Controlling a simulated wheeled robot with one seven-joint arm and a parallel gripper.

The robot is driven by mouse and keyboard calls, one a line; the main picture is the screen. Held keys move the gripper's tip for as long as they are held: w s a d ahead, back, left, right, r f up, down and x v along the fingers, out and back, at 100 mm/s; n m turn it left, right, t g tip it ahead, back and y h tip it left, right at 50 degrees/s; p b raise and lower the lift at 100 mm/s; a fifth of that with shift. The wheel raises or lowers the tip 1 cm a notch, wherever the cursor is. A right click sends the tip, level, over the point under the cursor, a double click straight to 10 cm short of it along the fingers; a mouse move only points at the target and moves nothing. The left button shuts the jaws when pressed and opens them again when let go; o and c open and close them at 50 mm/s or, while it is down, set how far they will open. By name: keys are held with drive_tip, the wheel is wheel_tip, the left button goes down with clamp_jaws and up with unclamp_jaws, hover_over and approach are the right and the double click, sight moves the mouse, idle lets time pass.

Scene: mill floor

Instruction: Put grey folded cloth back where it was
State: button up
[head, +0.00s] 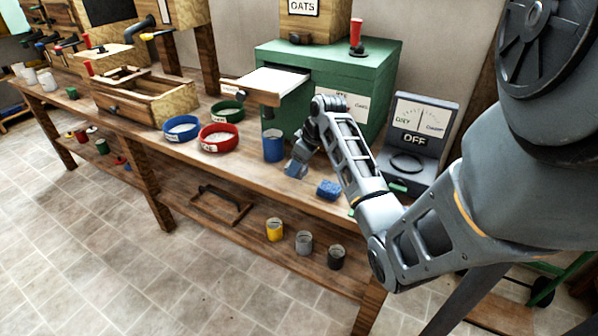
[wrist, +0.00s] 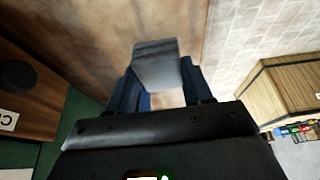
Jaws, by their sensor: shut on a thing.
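The grey folded cloth (wrist: 157,68) is in the wrist view, pinched between the two blue fingers of my gripper (wrist: 160,86). Its layered edge faces up in the picture. In the head view my gripper (head: 297,166) is over the front part of the wooden bench, right of a blue cup and left of a blue folded cloth or sponge (head: 328,189). The arm hides much of the grey cloth there. I cannot tell whether the held cloth touches the bench top.
On the bench (head: 150,131) stand a blue cup (head: 273,146), a red bowl (head: 219,139), a blue bowl (head: 181,130) and a green bowl (head: 227,112). A green cabinet (head: 330,62) with an open drawer and a dial device (head: 415,137) reading OFF stand behind. Several cups are on the lower shelf.

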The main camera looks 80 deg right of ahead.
sight(302, 168)
drive_tip(key=shift+f, duration=1.6)
drive_tip(key=shift+f, duration=0.1)
drive_tip(key=o, duration=1.1)
drive_tip(key=v, duration=1.2)
